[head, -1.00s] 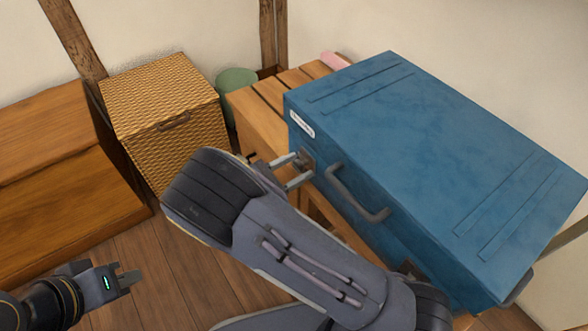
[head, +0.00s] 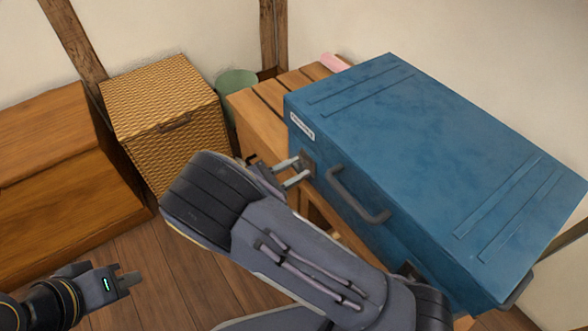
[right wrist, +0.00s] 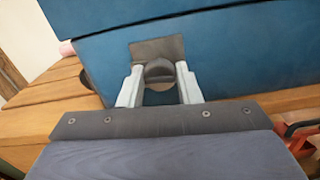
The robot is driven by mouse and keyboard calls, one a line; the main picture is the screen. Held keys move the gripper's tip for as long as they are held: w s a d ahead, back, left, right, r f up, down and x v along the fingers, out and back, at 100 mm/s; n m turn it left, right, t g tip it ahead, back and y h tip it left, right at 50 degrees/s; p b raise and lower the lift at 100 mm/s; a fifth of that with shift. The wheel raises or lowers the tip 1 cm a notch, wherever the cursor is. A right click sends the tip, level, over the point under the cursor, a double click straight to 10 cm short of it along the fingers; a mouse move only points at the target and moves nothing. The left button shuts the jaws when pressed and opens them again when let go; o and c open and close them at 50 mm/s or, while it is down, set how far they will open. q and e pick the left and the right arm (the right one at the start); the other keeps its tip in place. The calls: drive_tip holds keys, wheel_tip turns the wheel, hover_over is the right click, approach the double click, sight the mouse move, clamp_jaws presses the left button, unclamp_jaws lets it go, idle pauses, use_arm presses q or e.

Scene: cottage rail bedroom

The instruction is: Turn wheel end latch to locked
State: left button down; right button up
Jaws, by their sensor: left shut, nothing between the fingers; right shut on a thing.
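The blue case (head: 430,150) stands on a slatted wooden bench, its lid closed. The wheel end latch is a dark round knob (right wrist: 159,72) on a grey plate (right wrist: 157,48) on the case's end of the front side. In the head view the latch plate (head: 308,162) is partly behind my fingers. My right gripper (head: 299,170) reaches the latch; in the right wrist view its two pale fingers (right wrist: 159,84) are shut on the knob, one on each side. The knob's ridge looks roughly level there. My left gripper (head: 130,281) is shut and empty, low at the left, away from the case.
A dark handle (head: 358,196) sticks out of the case front beside the latch. The slatted bench (head: 262,118) carries a pink item (head: 333,62). A wicker box (head: 165,110), a green bin (head: 237,82) and a wooden chest (head: 60,190) stand left. Floor between is clear.

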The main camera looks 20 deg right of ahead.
drive_tip(key=m, duration=0.4)
drive_tip(key=shift+f, duration=0.1)
drive_tip(key=m, duration=0.4)
drive_tip(key=shift+a+b, duration=0.1)
drive_tip(key=shift+b, duration=0.25)
drive_tip(key=m+b, duration=0.1)
drive_tip(key=m, duration=0.3)
drive_tip(key=m+b, duration=0.1)
drive_tip(key=m, duration=0.3)
drive_tip(key=shift+m+b, duration=0.3)
drive_tip(key=shift+b, duration=0.1)
drive_tip(key=o, duration=1)
drive_tip(key=shift+w, duration=0.1)
drive_tip(key=shift+c, duration=0.2)
